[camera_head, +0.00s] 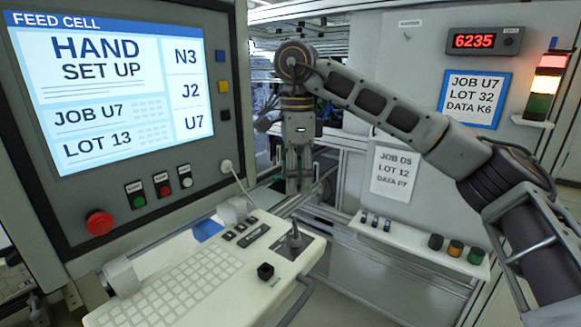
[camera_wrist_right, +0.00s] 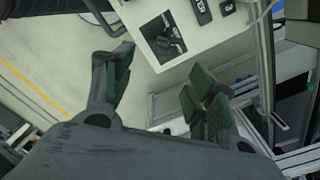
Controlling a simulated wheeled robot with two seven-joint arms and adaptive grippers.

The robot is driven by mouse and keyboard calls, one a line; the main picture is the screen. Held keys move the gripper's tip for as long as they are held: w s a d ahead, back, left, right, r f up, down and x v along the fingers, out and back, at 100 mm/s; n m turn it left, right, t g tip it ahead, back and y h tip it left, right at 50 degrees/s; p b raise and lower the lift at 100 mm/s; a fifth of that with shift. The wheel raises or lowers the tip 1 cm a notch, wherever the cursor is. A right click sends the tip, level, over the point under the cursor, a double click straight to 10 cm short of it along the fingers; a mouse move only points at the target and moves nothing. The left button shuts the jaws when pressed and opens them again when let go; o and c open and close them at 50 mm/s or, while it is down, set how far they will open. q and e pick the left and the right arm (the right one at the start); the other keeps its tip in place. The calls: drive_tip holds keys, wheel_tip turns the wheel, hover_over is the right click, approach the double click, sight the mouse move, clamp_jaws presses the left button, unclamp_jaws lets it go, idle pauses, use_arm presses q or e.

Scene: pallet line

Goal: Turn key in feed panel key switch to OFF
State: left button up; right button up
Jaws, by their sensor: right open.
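The feed panel (camera_head: 155,205) stands at the left in the head view, with a lit screen reading "HAND SET UP". Its console shelf (camera_head: 318,243) carries a dark square plate with an upright stem, which I take to be the key switch (camera_head: 292,241). Its marks are too small to read. The same dark fitting shows in the right wrist view (camera_wrist_right: 163,37). My right gripper (camera_head: 299,188) hangs fingers down behind the console in the head view. In the right wrist view the right gripper (camera_wrist_right: 160,68) is open and empty, its fingers apart, touching nothing. My left gripper is out of view.
A red emergency button (camera_head: 100,222) and small buttons sit below the screen (camera_head: 110,90). A keyboard (camera_head: 175,298) and a black knob (camera_head: 265,271) share the shelf. A rail with coloured buttons (camera_head: 435,242) runs at the right. Metal frame bars lie near my gripper.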

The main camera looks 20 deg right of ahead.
sight(295, 226)
drive_tip(key=shift+w+f, duration=0.15)
drive_tip(key=shift+f, duration=0.7)
use_arm(q)
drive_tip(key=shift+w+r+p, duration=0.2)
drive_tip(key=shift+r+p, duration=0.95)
drive_tip(key=shift+p, duration=0.05)
use_arm(e)
drive_tip(key=shift+d+f, duration=0.1)
drive_tip(key=shift+f, duration=5.85)
drive_tip(key=shift+c, duration=0.2)
drive_tip(key=c, duration=1.1)
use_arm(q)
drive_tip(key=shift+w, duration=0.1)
use_arm(e)
drive_tip(key=shift+o, duration=0.2)
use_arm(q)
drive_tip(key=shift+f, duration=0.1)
